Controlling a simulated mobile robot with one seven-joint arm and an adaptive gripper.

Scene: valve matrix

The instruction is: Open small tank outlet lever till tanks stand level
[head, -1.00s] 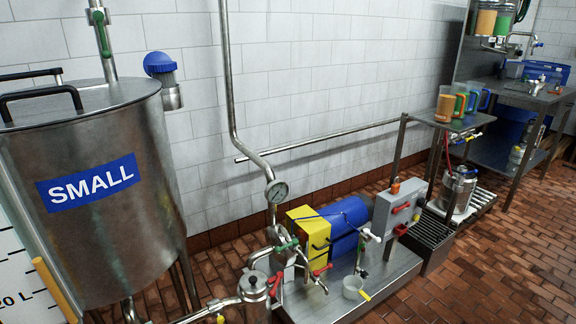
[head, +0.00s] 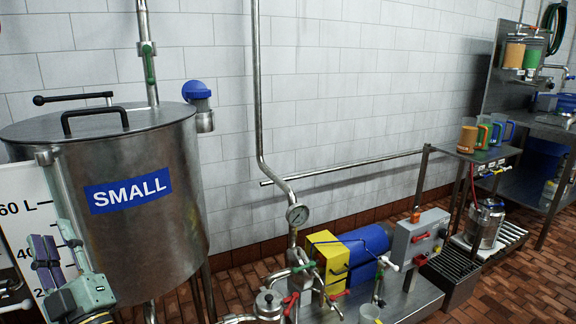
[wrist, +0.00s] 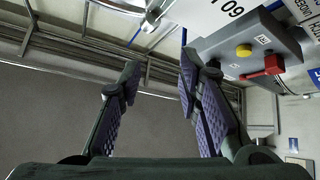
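The steel small tank (head: 150,235) stands at the left of the head view, with a blue SMALL label (head: 128,191) and a closed lid. Its underside is cut off by the frame, and I cannot make out its outlet lever. My gripper (head: 62,250) is at the lower left of the head view, in front of the white level board (head: 22,215) and beside the tank. In the wrist view my gripper (wrist: 155,82) is open, its two purple-padded fingers apart with nothing between them. The liquid levels cannot be read.
A yellow and blue pump (head: 352,252) stands on a steel skid with red and green valve handles. A grey box (wrist: 240,50) with a yellow button and red handle is near my gripper in the wrist view. Brick floor shows at right.

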